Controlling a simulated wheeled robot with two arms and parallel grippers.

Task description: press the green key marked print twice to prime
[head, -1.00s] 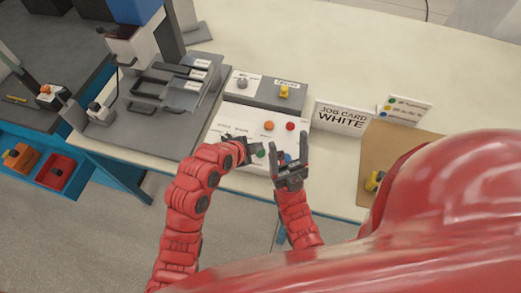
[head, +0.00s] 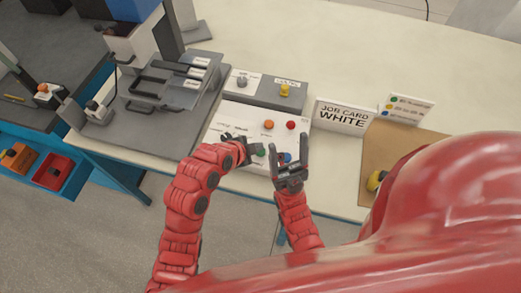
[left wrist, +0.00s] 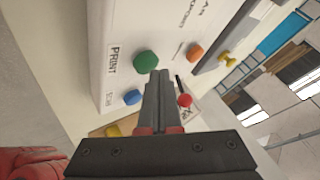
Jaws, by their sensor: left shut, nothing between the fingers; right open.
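The green key (left wrist: 146,62) is a round button on the white panel, beside the word PRINT, in the left wrist view. In the head view it shows small (head: 260,151) at the tip of my left gripper (head: 254,152). My left gripper is shut and empty. In the left wrist view its closed fingertips (left wrist: 160,74) overlap the key's lower right edge; I cannot tell whether they touch it. My right gripper (head: 290,145) is open and empty, just right of the green key and over the panel's front edge.
The panel (head: 225,125) also has a blue button (left wrist: 132,97), an orange button (head: 268,124) and a red button (head: 290,125). A grey strip behind holds a yellow knob (head: 284,90). A job card reading WHITE (head: 343,116) stands at right. A grey machine (head: 165,85) stands left.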

